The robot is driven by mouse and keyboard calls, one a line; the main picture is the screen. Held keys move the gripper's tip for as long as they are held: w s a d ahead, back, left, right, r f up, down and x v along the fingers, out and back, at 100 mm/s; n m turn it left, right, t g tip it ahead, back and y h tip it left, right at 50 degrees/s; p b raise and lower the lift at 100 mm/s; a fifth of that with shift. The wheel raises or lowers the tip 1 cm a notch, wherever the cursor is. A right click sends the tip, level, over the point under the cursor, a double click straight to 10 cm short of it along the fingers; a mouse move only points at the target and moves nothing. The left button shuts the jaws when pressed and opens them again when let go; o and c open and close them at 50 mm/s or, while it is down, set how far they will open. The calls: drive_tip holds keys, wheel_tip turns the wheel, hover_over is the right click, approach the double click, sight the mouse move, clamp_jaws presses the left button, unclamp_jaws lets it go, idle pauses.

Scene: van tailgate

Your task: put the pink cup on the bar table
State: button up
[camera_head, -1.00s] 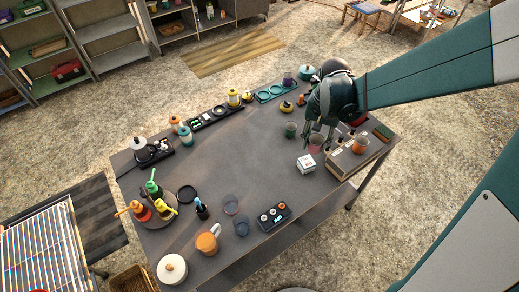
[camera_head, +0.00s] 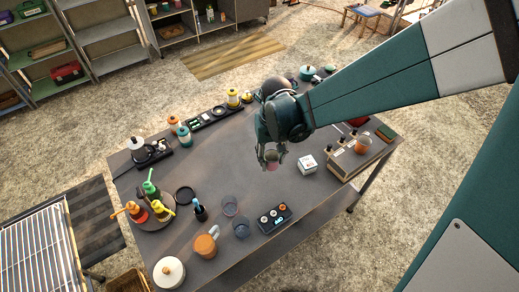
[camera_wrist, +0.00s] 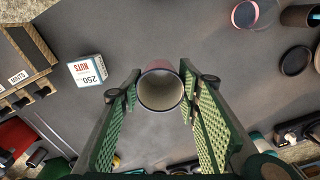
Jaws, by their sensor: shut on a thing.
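My gripper (camera_head: 268,160) is shut on the pink cup (camera_head: 272,164) and holds it over the middle of the dark grey table (camera_head: 300,195), which looks like the bar table. In the wrist view the cup (camera_wrist: 160,90) stands between the two green-padded fingers of my gripper (camera_wrist: 162,84), with its open mouth towards the camera. It looks empty. From the body camera my gripper partly hides the cup, and I cannot tell how high it is above the table.
A white box (camera_head: 308,163) and a wooden crate (camera_head: 350,160) are to the right. A black device (camera_head: 274,217), glass cups (camera_head: 230,206) and an orange mug (camera_head: 206,244) are nearer the front. A round tray with bottles (camera_head: 155,220) is at left. Bare table lies around my gripper.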

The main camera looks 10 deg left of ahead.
drive_tip(key=shift+a, duration=0.1)
idle(0.3)
drive_tip(key=shift+f+b, duration=0.35)
drive_tip(key=shift+f, duration=2.6)
drive_tip(key=shift+f, duration=2.1)
drive_tip(key=shift+f+b, duration=0.2)
drive_tip(key=shift+b, duration=0.25)
drive_tip(key=o, duration=0.9)
drive_tip(key=shift+r, duration=0.25)
drive_tip(key=shift+r+p, duration=0.9)
drive_tip(key=shift+r, duration=5.05)
